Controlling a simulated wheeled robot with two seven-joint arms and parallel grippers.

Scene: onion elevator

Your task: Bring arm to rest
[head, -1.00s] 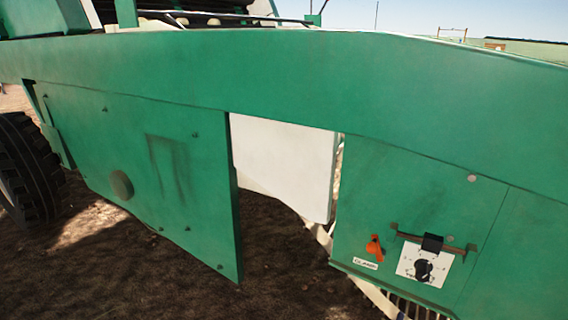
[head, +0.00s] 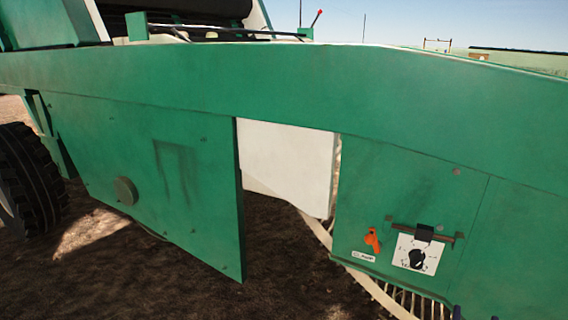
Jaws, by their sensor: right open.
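The green side of the onion elevator machine (head: 300,80) fills the head view. On its right panel is a white dial plate (head: 433,248) with a black rotary knob (head: 417,258). A dark bar with a black block (head: 424,233) sits just above the plate. An orange handle (head: 372,240) is left of it. Of my right gripper (head: 475,315), only what look like two dark fingertips show at the bottom edge, apart and with nothing between them, below the dial. The rest of it is out of frame. My left gripper is not in view.
A green door panel (head: 150,180) hangs on the left, beside an open gap with a white panel (head: 287,165) behind. A black tyre (head: 30,178) stands at the far left. Curved metal bars (head: 400,300) run below the right panel. Bare soil lies underneath.

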